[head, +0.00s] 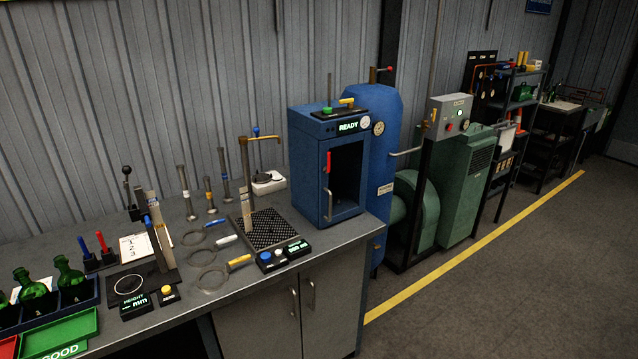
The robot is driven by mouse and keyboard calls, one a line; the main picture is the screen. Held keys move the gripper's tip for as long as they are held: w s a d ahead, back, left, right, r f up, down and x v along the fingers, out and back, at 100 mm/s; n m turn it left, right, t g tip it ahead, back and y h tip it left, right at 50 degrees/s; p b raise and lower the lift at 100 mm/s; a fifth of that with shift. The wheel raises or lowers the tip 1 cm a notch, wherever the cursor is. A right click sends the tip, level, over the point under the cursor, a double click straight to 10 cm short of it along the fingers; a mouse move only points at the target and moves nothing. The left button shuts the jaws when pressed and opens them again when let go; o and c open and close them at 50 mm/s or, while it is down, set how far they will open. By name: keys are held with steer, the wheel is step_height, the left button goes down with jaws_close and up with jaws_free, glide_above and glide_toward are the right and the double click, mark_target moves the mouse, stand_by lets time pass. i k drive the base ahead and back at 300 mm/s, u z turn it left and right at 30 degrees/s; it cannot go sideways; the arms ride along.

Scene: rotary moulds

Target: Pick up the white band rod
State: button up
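Three slim metal rods with flared feet stand upright on the grey bench, left of a perforated black mat. The leftmost rod (184,188) carries a pale band that looks white, so it appears to be the white band rod. The middle rod (209,196) has a yellow band and the right one (224,175) a blue band. The three stand close together but apart. My gripper is not in view.
Hoops with blue, white and yellow handles (227,240) lie in front of the rods. The height gauge (155,235) stands left, the brass tap (262,139) and black mat (262,230) right. A blue cabinet (315,200) stands at the bench's right end.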

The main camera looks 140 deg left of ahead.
mark_target(191, 217)
steer(key=u, duration=2.65)
steer(key=i, duration=0.1)
steer(key=u, duration=2.75)
